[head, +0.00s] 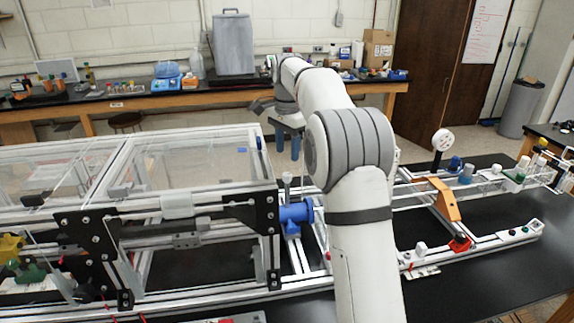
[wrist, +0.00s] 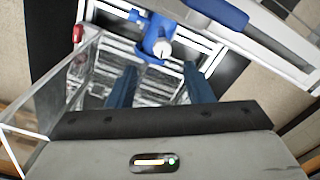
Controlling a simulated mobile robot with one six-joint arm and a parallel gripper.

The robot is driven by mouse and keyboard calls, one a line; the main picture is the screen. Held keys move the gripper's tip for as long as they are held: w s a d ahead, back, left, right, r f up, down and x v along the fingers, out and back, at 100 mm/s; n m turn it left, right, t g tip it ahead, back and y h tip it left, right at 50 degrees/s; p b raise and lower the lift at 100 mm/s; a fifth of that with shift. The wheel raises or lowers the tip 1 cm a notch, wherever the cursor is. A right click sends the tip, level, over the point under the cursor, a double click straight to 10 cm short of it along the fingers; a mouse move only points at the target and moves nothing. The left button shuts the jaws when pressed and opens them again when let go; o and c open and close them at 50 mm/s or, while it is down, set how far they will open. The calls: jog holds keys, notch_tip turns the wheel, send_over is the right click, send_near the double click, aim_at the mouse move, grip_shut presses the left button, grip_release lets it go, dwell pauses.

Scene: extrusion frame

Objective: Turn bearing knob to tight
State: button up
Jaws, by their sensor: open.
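In the wrist view, a small pale round knob (wrist: 162,49) with a dark mark on its face sits on a blue mount (wrist: 153,28). It is probably the bearing knob; I cannot read its setting. In the head view a blue mount (head: 296,213) stands at the right end of the clear enclosure, with a thin post and pale top (head: 287,179) above it. My gripper (wrist: 160,85) has its two blue fingers apart with nothing between them. The knob appears just beyond the fingertips, in line with the gap. In the head view the gripper (head: 287,146) hangs above the mount, fingers down.
The clear-panelled enclosure (head: 190,165) on an aluminium frame fills the left. Rails with an orange bracket (head: 443,199) and a white dial (head: 442,140) run right. The black bench (head: 500,275) is mostly clear at front right. A cluttered back bench stands behind.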

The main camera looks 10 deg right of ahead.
aim_at(287, 174)
jog(key=shift+w+f, duration=0.25)
jog(key=shift+f, duration=0.3)
notch_tip(287, 174, down, 7)
jog(key=shift+r+p, duration=0.15)
jog(key=shift+p, duration=0.2)
jog(key=shift+c, duration=0.5)
jog(key=c, duration=0.9)
